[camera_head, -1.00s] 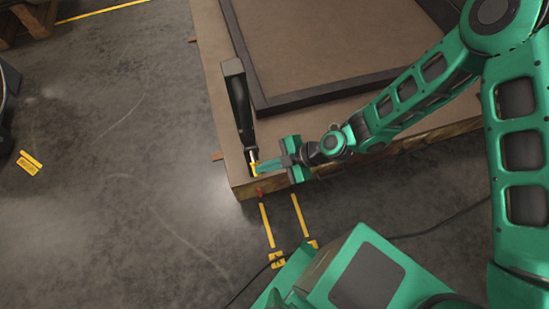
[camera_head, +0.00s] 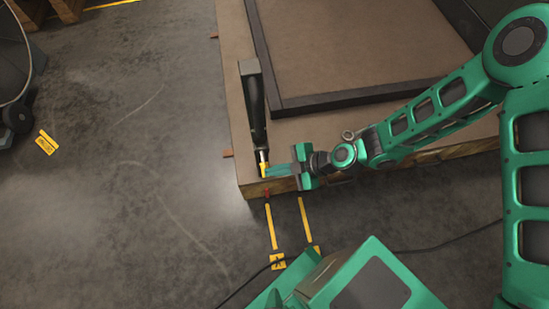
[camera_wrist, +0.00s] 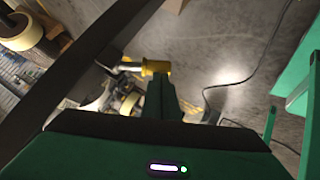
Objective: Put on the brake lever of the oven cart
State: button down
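The oven cart's brown deck (camera_head: 242,110) shows in the head view. A long dark lever (camera_head: 257,112) lies near its left edge, running from a grey block (camera_head: 249,67) to a yellow end (camera_head: 264,168) by the front corner. I take this to be the brake lever. My gripper (camera_head: 278,170) is at the yellow end from the right, its teal fingers touching or nearly touching it. In the wrist view the yellow end (camera_wrist: 155,68) sits just past the fingertips (camera_wrist: 161,80). The fingers overlap, so any gap or grip between them is hidden.
A raised dark frame (camera_head: 330,100) stands on the deck right of the lever. Yellow floor marks (camera_head: 272,225) and a black cable (camera_head: 435,240) lie in front. Dark wheeled equipment (camera_head: 15,118) stands far left.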

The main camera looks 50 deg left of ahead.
jog(key=s+r+v, duration=0.1)
jog(key=s+v, duration=0.1)
jog(key=v, duration=1)
jog(key=shift+d+r, duration=0.4)
jog(key=shift+r, duration=0.1)
